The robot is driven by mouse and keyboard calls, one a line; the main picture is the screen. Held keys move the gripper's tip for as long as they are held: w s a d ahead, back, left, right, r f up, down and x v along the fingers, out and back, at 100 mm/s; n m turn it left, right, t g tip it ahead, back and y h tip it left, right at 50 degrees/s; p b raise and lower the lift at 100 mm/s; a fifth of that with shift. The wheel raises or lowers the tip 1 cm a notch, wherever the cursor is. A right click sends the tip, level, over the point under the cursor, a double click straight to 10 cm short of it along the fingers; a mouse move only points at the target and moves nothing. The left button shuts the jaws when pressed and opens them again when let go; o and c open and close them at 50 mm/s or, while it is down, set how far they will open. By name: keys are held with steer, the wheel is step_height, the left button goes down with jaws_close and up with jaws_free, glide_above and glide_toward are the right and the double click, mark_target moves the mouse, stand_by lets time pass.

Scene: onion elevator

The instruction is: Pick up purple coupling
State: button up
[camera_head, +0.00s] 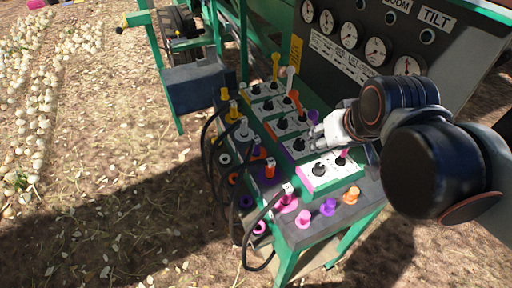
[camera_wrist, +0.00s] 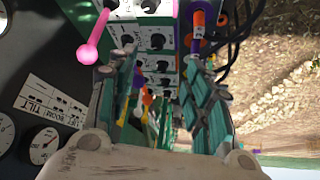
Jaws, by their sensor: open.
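A purple coupling (camera_head: 328,207) stands at the front edge of the green-framed control stand, between a pink coupling (camera_head: 303,217) and an orange coupling (camera_head: 351,194). My gripper (camera_head: 310,138) is above the lever panel, behind and above this row, apart from the purple coupling. In the wrist view my gripper (camera_wrist: 155,78) has its two fingers spread wide with nothing held between them. A purple and orange part (camera_wrist: 198,22) shows beyond the right finger; I cannot tell which piece it is.
Black hoses (camera_head: 208,140) with coloured plugs hang along the stand's left side. A white lever panel (camera_head: 322,168) and levers lie under my gripper, with a pink lever (camera_wrist: 88,52) near the left finger. A gauge panel (camera_head: 375,55) rises behind. Open ground lies left.

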steer(key=w+a+f+n+g, duration=0.1)
steer(key=w+a+f, duration=0.15)
steer(key=w, duration=0.25)
steer(key=w+a+f+n, duration=0.1)
steer(key=w+a+f, duration=0.1)
steer(key=w+a, duration=0.3)
steer(key=n+g+y, duration=0.1)
steer(key=n, duration=0.1)
glide_toward(257, 142)
steer(key=shift+g, duration=0.3)
steer(key=shift+w+b+x, duration=0.15)
steer(key=shift+b+x, duration=0.7)
steer(key=shift+x, duration=1.25)
steer(key=shift+w+b+x, duration=0.2)
steer(key=shift+b+x, duration=0.65)
steer(key=shift+x, duration=1.25)
steer(key=shift+w+b+x, duration=0.15)
steer(key=shift+b+x, duration=0.7)
steer(key=shift+x, duration=1.25)
steer(key=shift+r, duration=0.25)
steer(key=shift+c, duration=0.6)
jaws_close()
